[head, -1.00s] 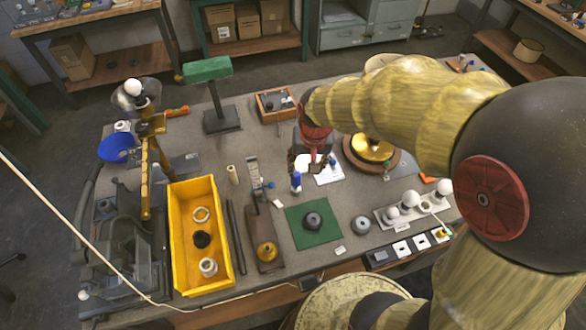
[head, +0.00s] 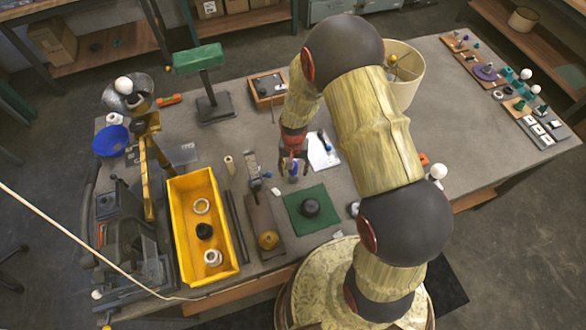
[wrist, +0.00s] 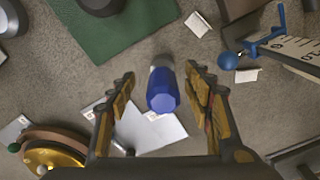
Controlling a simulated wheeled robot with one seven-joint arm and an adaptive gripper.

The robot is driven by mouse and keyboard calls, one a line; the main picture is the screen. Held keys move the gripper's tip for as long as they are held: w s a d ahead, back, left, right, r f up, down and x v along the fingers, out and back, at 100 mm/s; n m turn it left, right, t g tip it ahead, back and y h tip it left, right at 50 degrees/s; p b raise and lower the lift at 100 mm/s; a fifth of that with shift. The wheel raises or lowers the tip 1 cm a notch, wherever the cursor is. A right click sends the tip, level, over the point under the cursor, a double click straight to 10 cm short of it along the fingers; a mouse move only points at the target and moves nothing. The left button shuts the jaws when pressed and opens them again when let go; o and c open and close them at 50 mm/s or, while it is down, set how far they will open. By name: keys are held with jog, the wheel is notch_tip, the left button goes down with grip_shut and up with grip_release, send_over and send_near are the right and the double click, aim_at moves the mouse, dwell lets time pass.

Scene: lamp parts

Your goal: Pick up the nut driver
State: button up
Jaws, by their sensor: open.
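The nut driver (wrist: 163,92) shows in the wrist view as a blue faceted handle seen almost end-on, with a paler part beyond it. In the head view it stands upright (head: 293,172) on the grey table, partly hidden by the fingers. My gripper (head: 292,163) points down just over it. In the wrist view the two fingers of my gripper (wrist: 158,82) are apart, one on each side of the blue handle. Gaps show between handle and fingers, and the gripper holds nothing.
A green mat (head: 311,210) with a dark round part lies in front. A wooden block (head: 264,228) and yellow bin (head: 237,262) lie left. White paper (head: 322,152) lies behind right. A blue-knobbed tool (wrist: 228,60) with a scale is close by in the wrist view.

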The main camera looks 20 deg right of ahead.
aim_at(293, 176)
jog(key=f, duration=0.5)
jog(key=shift+w+a, duration=0.1)
jog(key=shift+w, duration=0.1)
jog(key=shift+r, duration=0.1)
grip_shut()
dwell(0.5)
